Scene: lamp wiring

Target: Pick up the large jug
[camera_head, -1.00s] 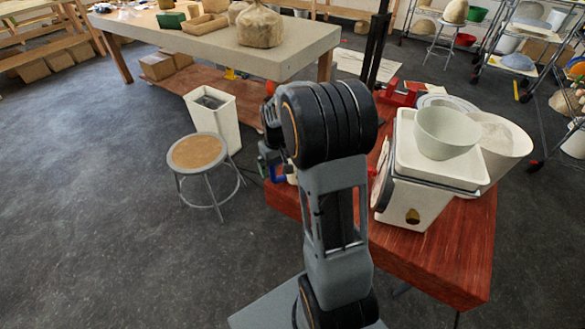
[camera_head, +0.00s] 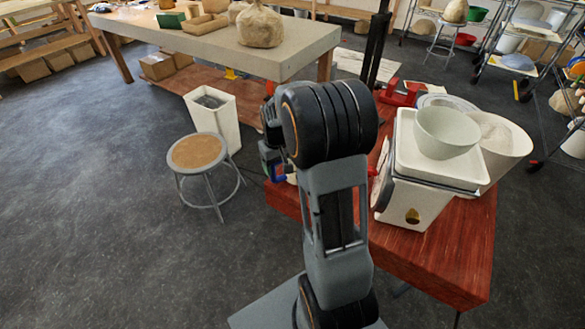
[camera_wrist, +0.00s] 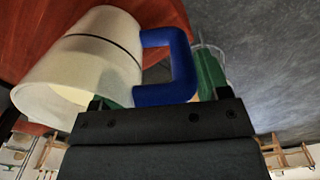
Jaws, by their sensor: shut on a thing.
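The jug (camera_wrist: 85,60) is cream with a thin dark band and a blue handle (camera_wrist: 183,62). In the wrist view it fills the upper left, its narrower end toward the red tabletop and its wide rim toward the lower left. My gripper (camera_wrist: 160,90) has green fingers and is shut on the blue handle. I cannot tell whether the jug touches the table. In the head view, my arm hides most of the jug, and only a bit of the blue handle (camera_head: 278,172) shows at the table's left edge.
The red table (camera_head: 450,250) carries a white boxy device (camera_head: 405,205) with a pale bowl (camera_head: 447,132) on top, right of my arm. A stool (camera_head: 198,152) and a white bin (camera_head: 213,115) stand to the left. Floor at left is open.

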